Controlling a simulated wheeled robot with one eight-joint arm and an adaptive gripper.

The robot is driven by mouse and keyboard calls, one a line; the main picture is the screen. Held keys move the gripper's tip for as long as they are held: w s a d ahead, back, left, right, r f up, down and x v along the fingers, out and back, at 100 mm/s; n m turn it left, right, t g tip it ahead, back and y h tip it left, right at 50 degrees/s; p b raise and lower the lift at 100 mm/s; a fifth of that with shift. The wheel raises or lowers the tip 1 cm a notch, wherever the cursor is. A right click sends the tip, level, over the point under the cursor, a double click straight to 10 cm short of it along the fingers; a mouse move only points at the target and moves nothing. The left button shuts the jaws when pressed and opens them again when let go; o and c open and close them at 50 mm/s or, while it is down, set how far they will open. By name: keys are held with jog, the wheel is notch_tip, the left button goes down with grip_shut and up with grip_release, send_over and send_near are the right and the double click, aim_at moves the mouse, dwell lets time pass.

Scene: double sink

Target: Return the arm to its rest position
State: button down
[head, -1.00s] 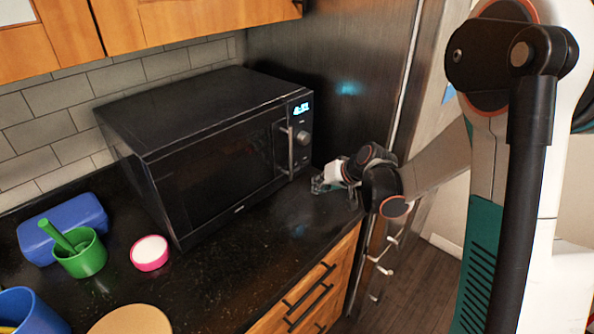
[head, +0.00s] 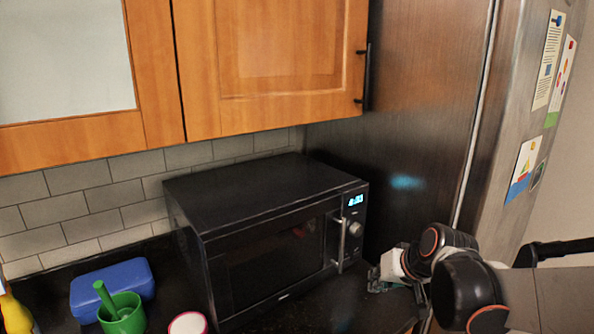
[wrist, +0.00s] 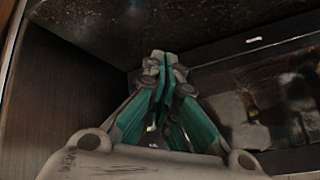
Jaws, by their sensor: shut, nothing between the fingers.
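My gripper (head: 380,280) is low over the black counter, at the right front corner of the microwave. In the wrist view my gripper (wrist: 165,62) has its teal-lined fingers drawn together at the tips, with nothing between them. My arm reaches in from the lower right of the head view, bent close to the fridge side.
The black microwave (head: 265,245) has its door closed. The dark steel fridge (head: 420,110) stands right of it, and wooden cabinets (head: 270,70) hang above. A blue box (head: 125,278), a green cup (head: 124,318) and a pink-rimmed bowl (head: 187,324) are at lower left.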

jog(key=s+r+h, duration=0.1)
jog(key=s, duration=0.9)
jog(key=s+d+r+h, duration=0.1)
jog(key=s+r, duration=0.1)
jog(key=s, duration=0.9)
jog(key=shift+r+n+h, duration=0.3)
jog(key=shift+n+h, duration=0.1)
dwell(0.5)
